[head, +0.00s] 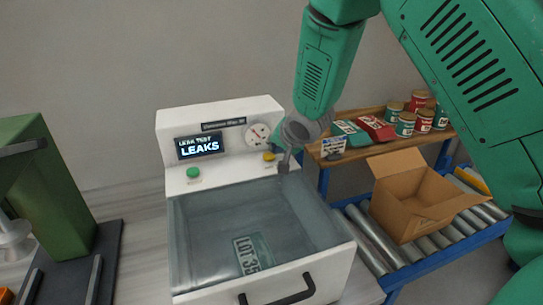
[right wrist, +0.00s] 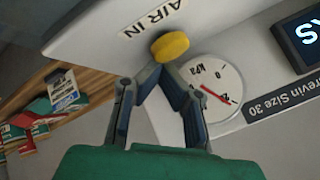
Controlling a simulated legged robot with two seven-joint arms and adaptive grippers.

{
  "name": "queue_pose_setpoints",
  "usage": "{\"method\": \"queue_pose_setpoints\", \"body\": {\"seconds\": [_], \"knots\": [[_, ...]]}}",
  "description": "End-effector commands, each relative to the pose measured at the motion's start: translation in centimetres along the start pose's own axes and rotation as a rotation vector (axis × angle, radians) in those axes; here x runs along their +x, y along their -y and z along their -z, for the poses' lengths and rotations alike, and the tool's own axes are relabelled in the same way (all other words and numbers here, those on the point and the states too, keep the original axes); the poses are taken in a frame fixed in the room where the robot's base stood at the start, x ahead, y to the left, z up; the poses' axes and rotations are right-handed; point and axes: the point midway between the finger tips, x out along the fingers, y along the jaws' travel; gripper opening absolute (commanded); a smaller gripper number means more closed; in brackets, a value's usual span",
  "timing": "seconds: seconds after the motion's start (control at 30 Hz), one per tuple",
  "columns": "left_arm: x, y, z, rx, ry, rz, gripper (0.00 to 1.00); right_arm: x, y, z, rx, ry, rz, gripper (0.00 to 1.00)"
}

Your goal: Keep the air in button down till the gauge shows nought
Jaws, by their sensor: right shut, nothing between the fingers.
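The yellow AIR IN button (head: 269,156) is on the white tester's front panel, right of the display, and shows large in the right wrist view (right wrist: 170,46). The round kPa gauge (head: 257,134) is above it; in the right wrist view (right wrist: 210,85) its red needle points away from the 0, towards a mark like 2. My right gripper (head: 284,168) is shut and empty, its fingertips (right wrist: 160,76) close by the button. I cannot tell whether they touch it. The display (head: 200,145) reads LEAK TEST, LEAKS. My left gripper is out of view.
A green button (head: 193,172) is left on the panel. Below is a clear-topped tank (head: 210,225) with a LOT-marked packet (head: 253,252) inside and a black handle in front. An open carton (head: 410,200) stands on rollers at right. A green machine (head: 55,180) stands at left.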

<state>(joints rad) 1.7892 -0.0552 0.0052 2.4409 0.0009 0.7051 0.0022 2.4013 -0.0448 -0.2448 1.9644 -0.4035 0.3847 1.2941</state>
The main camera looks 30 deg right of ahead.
Motion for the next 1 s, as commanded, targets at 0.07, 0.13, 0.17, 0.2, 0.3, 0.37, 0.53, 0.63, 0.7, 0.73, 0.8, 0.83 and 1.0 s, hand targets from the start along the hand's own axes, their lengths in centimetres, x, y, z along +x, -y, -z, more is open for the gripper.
{"method": "queue_pose_setpoints", "body": {"seconds": [0.07,0.13,0.17,0.2,0.3,0.37,0.53,0.63,0.7,0.73,0.8,0.83,1.0], "knots": [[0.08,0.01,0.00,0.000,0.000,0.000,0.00,0.01,0.13,-0.21,-0.002,-0.001,0.000,0.00],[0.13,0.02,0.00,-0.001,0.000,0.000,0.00,0.02,0.22,-0.35,-0.003,-0.002,-0.001,0.00],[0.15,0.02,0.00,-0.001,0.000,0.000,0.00,0.03,0.23,-0.41,-0.003,-0.001,-0.001,0.00],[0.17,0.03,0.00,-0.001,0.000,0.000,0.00,0.06,0.24,-0.48,-0.004,-0.001,-0.001,0.00],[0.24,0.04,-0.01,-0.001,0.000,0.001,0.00,0.16,0.16,-0.60,-0.005,0.001,0.000,0.00],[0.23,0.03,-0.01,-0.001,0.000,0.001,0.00,0.18,0.10,-0.55,-0.004,0.001,0.001,0.00],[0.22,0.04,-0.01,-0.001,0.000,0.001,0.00,0.29,-0.17,-0.31,-0.001,0.002,0.001,0.00],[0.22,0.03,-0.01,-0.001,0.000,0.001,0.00,0.32,-0.21,-0.28,-0.001,0.002,0.000,0.00],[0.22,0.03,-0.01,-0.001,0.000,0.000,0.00,0.33,-0.23,-0.25,0.000,0.002,0.000,0.00],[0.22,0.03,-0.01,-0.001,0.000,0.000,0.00,0.33,-0.24,-0.24,0.000,0.002,0.000,0.00],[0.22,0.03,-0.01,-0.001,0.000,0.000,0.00,0.33,-0.26,-0.22,0.000,0.001,0.000,0.00],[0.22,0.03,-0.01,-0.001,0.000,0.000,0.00,0.32,-0.25,-0.23,0.000,0.001,-0.001,0.00],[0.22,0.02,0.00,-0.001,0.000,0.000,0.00,0.30,-0.25,-0.24,0.000,0.001,-0.001,0.00]]}}
